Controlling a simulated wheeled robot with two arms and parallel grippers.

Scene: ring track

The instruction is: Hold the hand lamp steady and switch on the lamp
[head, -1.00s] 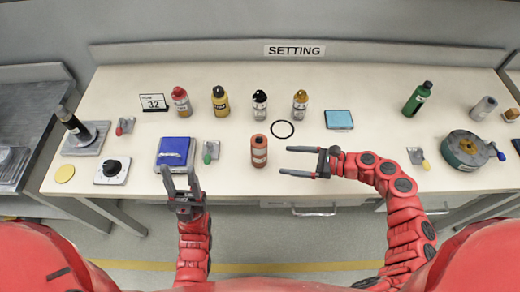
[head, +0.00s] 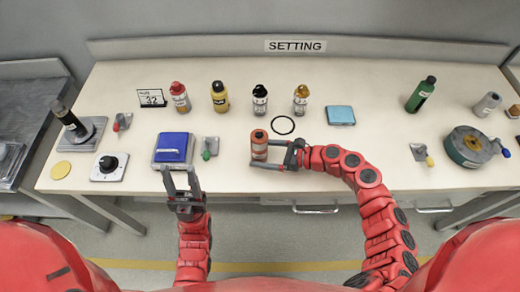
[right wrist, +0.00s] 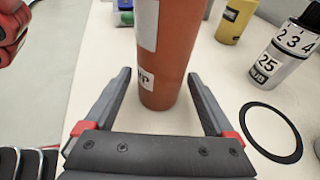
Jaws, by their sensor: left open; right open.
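The hand lamp, an orange-red cylinder with pale labels (head: 259,139), stands upright near the front edge of the table. In the right wrist view the lamp (right wrist: 172,50) fills the middle, its label partly legible as "MP". My right gripper (head: 257,153) is open, with one finger on either side of the lamp; a gap shows beside the fingers in the right wrist view (right wrist: 159,75). No switch on the lamp is visible to me. My left gripper (head: 180,170) is open and empty, fingers pointing up the picture, near the front of a blue-topped box.
The blue-topped box (head: 173,147) and a green-knobbed lever (head: 210,148) are left of the lamp. A black ring (head: 283,125) lies just behind it. Several bottles stand in a row further back, including a yellow one (head: 219,96).

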